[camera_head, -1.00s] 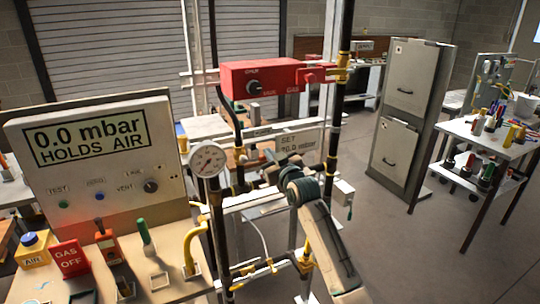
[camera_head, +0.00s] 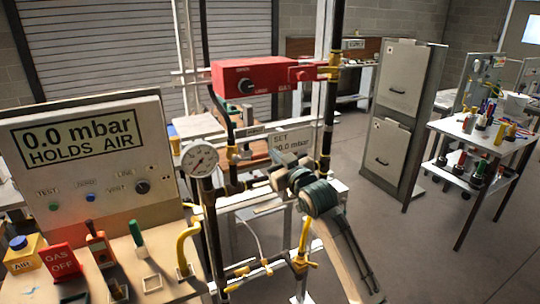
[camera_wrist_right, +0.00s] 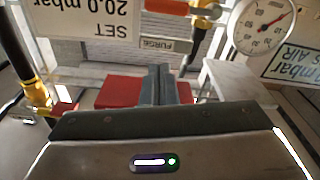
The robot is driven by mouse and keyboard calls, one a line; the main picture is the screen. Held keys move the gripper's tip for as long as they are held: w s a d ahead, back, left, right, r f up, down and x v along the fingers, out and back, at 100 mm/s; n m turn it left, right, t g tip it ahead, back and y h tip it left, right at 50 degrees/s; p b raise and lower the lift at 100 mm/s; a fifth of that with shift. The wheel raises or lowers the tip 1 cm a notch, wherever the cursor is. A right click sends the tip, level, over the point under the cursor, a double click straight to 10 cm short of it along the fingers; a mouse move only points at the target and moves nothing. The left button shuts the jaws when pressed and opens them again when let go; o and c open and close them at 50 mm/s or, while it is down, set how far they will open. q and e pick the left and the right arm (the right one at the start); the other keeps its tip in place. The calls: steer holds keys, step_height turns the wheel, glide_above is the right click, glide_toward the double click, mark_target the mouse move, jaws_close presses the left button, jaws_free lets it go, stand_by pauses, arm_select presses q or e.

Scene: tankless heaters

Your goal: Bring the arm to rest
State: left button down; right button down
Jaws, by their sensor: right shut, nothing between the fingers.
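My right arm comes up from the lower right in the head view. Its gripper (camera_head: 262,184) is in front of the pipe frame, just right of the round pressure gauge (camera_head: 200,158). In the right wrist view the two dark fingers (camera_wrist_right: 161,84) are together with nothing between them. Red blocks show behind them on both sides. I cannot tell whether the gripper touches anything. My left gripper is not in view.
A test panel (camera_head: 88,160) reading "0.0 mbar HOLDS AIR" stands at left. A red regulator box (camera_head: 262,76) is above the gripper, with a dark vertical pipe (camera_head: 328,130) close by.

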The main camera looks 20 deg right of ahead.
steer(key=shift+s, duration=0.3)
